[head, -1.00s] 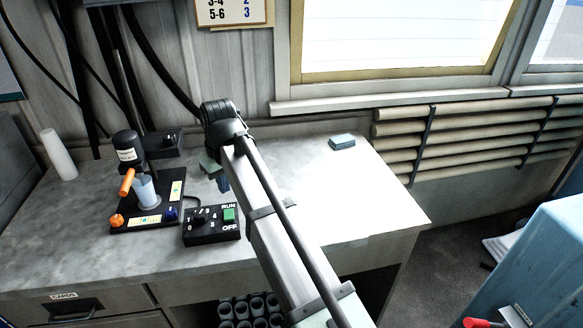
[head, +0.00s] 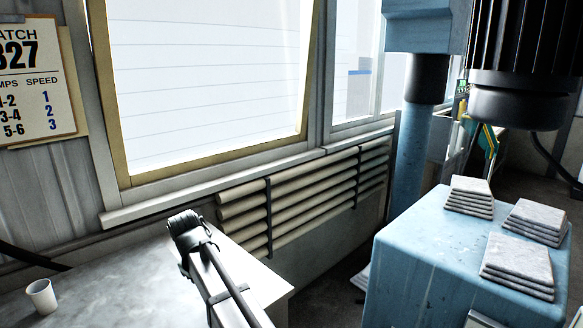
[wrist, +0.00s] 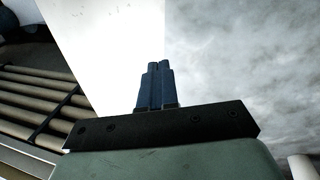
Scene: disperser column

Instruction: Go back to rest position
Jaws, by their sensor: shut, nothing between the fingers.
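My gripper shows in the wrist view (wrist: 159,68) as two dark blue fingers pressed together, with nothing between them. It is over the pale bench top (wrist: 220,50). In the head view my arm reaches up from the bottom centre to the right part of the bench (head: 110,285), and its wrist blocks the fingers from sight. A white cup (head: 40,296) stands upright on the bench at the lower left, well apart from my arm.
A ribbed pipe radiator (head: 300,195) runs along the wall under the window (head: 210,80). A speed chart (head: 33,75) hangs at left.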

